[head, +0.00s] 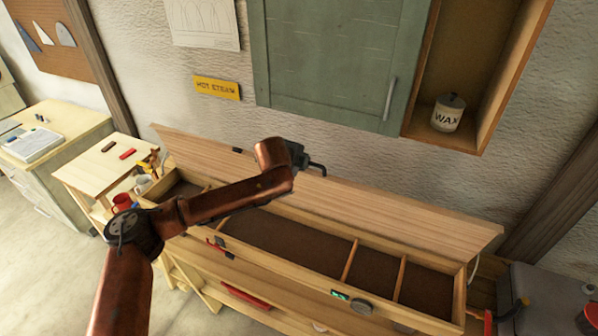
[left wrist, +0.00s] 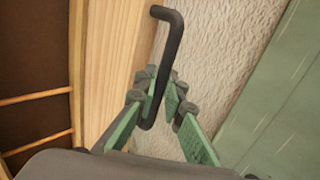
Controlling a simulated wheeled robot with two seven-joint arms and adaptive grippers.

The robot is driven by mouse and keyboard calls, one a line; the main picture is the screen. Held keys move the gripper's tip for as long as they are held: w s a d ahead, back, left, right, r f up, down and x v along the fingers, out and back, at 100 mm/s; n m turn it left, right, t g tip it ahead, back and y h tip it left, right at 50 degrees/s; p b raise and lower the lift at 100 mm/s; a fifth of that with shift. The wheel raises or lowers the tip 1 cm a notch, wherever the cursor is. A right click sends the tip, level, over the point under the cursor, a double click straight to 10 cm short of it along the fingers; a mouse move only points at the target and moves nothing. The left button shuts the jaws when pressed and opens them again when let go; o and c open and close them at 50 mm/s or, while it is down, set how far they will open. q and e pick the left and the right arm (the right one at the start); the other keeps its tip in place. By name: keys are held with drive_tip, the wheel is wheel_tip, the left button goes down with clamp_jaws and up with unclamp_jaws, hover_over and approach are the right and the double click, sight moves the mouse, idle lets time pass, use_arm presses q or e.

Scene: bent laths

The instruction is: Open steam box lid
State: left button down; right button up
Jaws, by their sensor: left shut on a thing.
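The steam box (head: 355,290) is a long wooden box with a dark, divided inside, seen in the head view. Its wooden lid (head: 400,215) stands raised along the back edge, tilted up toward the wall, so the inside shows. The lid also shows in the left wrist view (left wrist: 108,60). My left gripper (head: 303,158) is at the lid's upper edge. In the left wrist view, its green fingers (left wrist: 158,95) are shut on the black bent handle (left wrist: 168,55). My arm hides part of the box and lid. My right gripper is not in view.
A green cabinet (head: 335,60) hangs on the wall above the lid, beside an open shelf with a wax tin (head: 447,113). A yellow sign (head: 216,88) is on the wall. A small wooden side table (head: 100,165) stands left; dark equipment (head: 550,300) stands right.

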use_arm(q)
drive_tip(key=w+d, duration=0.3)
drive_tip(key=w, duration=0.6)
drive_tip(key=shift+w+d+r, duration=0.25)
drive_tip(key=shift+w+r, duration=0.05)
drive_tip(key=c, duration=1.7)
unclamp_jaws()
drive_tip(key=shift+s, duration=0.1)
drive_tip(key=p+v, duration=0.6)
drive_tip(key=v, duration=0.3)
drive_tip(key=shift+p, duration=0.3)
